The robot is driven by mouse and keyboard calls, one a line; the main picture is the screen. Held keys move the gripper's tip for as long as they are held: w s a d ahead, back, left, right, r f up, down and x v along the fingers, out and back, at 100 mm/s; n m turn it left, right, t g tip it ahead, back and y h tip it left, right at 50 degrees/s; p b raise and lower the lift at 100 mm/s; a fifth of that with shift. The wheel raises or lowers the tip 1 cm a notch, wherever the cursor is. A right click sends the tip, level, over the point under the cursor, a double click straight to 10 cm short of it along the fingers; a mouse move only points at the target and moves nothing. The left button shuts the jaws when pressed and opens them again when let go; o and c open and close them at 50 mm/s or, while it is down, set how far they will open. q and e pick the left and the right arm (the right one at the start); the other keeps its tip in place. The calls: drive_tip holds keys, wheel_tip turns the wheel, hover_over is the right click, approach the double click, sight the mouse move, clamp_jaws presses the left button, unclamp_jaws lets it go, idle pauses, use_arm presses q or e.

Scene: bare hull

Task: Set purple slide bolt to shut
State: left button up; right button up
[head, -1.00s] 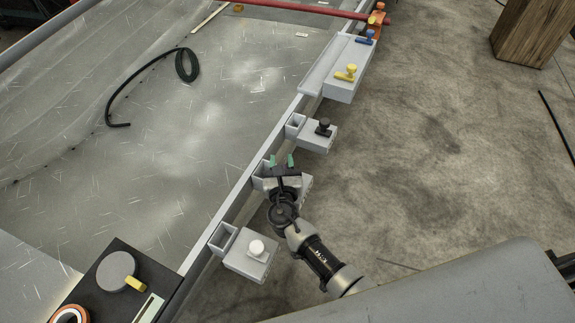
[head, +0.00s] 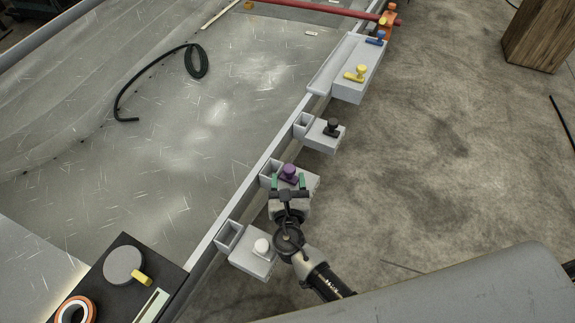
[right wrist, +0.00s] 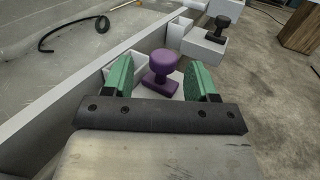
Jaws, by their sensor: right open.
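The purple slide bolt (head: 289,172) has a round-topped knob on a grey block (head: 312,181) at the hull's side rail. A hollow grey bracket (head: 266,176) sits to its left. In the right wrist view the purple knob (right wrist: 163,68) stands upright between the two green fingertips, slightly beyond them. My right gripper (head: 289,184) is open, with its fingers on either side of the knob and nothing held. It also shows in the right wrist view (right wrist: 160,80). My left gripper is not in view.
A white bolt (head: 262,246) stands nearer on the rail and a black bolt (head: 332,127) farther along. Yellow (head: 357,73) and blue (head: 377,38) bolts sit beyond, near a red bar (head: 330,12). A black cable (head: 195,62) lies on the hull floor.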

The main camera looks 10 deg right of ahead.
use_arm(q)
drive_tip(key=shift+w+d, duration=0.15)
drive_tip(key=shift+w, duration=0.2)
use_arm(e)
drive_tip(key=s, duration=0.2)
drive_tip(key=s+a, duration=0.1)
drive_tip(key=s, duration=0.1)
drive_tip(key=shift+s, duration=0.2)
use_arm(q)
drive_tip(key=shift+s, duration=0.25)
